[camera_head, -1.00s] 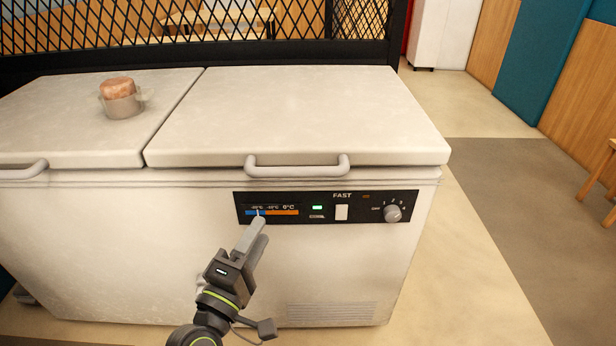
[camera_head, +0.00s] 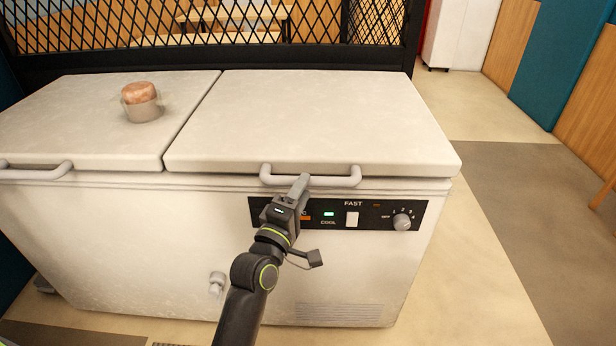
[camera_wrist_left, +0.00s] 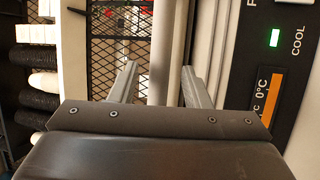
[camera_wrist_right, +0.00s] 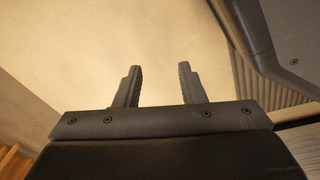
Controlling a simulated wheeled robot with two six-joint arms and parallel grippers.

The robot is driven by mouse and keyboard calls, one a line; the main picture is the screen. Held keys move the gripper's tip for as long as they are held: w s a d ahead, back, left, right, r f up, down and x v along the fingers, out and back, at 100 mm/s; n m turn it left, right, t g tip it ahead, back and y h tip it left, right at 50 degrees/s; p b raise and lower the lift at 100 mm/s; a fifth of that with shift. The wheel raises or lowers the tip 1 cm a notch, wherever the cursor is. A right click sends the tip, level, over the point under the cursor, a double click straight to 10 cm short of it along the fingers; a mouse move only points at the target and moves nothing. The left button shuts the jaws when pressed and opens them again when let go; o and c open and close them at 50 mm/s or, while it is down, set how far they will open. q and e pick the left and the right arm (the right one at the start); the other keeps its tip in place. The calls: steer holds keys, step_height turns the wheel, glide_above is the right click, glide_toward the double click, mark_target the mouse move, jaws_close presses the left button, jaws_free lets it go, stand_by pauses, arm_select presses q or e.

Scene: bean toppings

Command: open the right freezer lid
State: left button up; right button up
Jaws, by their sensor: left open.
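The right freezer lid (camera_head: 310,120) is a pale flat slab, closed on the white chest freezer (camera_head: 130,230). Its grey bar handle (camera_head: 335,181) runs along the front edge. My left gripper (camera_head: 301,181) is at the handle's middle, its fingertips overlapping it in the head view. In the left wrist view, the left gripper (camera_wrist_left: 160,82) has its fingers apart, with a pale upright bar between them; I cannot tell whether it is the handle or touches them. My right gripper (camera_wrist_right: 160,80) is open and empty above pale floor, and out of the head view.
The black control panel (camera_head: 380,214) with a knob lies just below the handle. The left lid (camera_head: 75,115) is closed, with a pot of pinkish food (camera_head: 141,103) on it. A black mesh partition (camera_head: 140,35) stands behind. Floor is clear at the right.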

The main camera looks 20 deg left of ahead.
arm_select(q)
steer(key=shift+x, duration=1.75)
jaws_close()
